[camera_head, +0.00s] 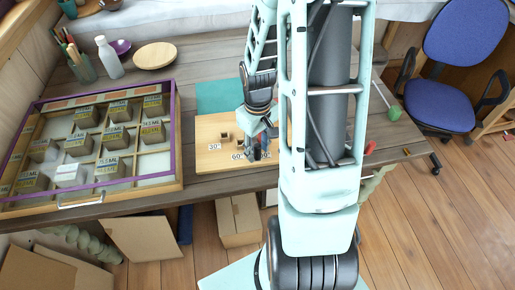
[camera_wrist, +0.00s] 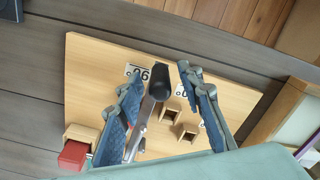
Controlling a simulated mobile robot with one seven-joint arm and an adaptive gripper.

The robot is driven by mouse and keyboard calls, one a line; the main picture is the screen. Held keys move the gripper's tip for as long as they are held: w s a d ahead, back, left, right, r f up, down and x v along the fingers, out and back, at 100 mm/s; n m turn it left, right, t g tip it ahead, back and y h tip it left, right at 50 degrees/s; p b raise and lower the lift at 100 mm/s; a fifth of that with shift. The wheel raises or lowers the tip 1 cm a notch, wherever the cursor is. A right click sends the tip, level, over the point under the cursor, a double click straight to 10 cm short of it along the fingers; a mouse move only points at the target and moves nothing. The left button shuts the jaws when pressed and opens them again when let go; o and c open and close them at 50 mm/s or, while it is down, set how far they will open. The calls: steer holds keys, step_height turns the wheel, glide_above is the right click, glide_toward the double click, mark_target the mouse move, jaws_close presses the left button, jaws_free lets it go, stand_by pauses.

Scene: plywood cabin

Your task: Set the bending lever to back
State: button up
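The bending lever (camera_wrist: 158,85), grey with a black handle end, stands over a light wooden board (camera_wrist: 95,55) in the wrist view. My gripper (camera_wrist: 161,72) is open, with its two blue-padded fingers on either side of the lever. The lever lies closer to the left finger; I cannot tell whether they touch. A label reading 90 shows beside the handle; other angle labels are partly hidden by the right finger. In the head view my gripper (camera_head: 256,150) is low over the board (camera_head: 212,160), near the 60° label, and my arm hides the board's right part.
Small wooden blocks (camera_wrist: 188,132) stand on the board, and a red block (camera_wrist: 73,156) is at its edge. In the head view a purple-rimmed compartment case (camera_head: 178,150) lies left of the board. A teal mat (camera_head: 215,96) lies behind it.

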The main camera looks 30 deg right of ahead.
steer(key=shift+f, duration=0.1)
steer(key=shift+c, duration=0.6)
jaws_close()
